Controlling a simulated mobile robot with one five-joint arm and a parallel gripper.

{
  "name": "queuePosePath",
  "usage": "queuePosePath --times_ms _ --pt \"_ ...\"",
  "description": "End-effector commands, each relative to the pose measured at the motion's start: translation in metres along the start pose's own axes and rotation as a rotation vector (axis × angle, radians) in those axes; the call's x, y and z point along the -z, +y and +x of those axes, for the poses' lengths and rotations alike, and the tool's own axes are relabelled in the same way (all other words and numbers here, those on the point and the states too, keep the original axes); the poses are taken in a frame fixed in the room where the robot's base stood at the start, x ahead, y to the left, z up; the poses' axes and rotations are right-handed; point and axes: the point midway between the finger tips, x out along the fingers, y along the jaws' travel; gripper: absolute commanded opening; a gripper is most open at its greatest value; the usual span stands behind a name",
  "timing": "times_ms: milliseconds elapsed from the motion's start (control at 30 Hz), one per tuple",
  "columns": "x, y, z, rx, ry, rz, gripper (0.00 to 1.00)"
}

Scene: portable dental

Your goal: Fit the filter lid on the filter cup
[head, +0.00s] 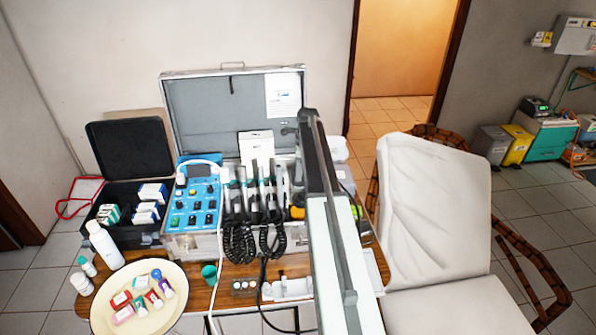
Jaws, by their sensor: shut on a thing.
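My arm crosses the head view from the bottom edge up in front of the open case. My gripper cannot be made out; the arm may hide it. I cannot surely pick out the filter cup or the filter lid. A small teal cup (209,275) stands on the wooden table (200,299), right of the plate. White cylindrical parts (287,288) lie near the table's front edge, just left of my arm. They are too small to name for sure.
The open metal case (197,246) holds a blue control panel (194,205) and handpieces with coiled black cords (240,243). A cream plate (103,312) with small coloured items is at front left. A white bottle (104,245) stands behind it. A white-covered chair (435,200) is at right.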

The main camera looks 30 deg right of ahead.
Motion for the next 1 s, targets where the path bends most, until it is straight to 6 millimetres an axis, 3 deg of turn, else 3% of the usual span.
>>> queuePosePath --times_ms 1000 --pt "0.001 0.000 0.017 0.000 0.000 -0.001 0.19"
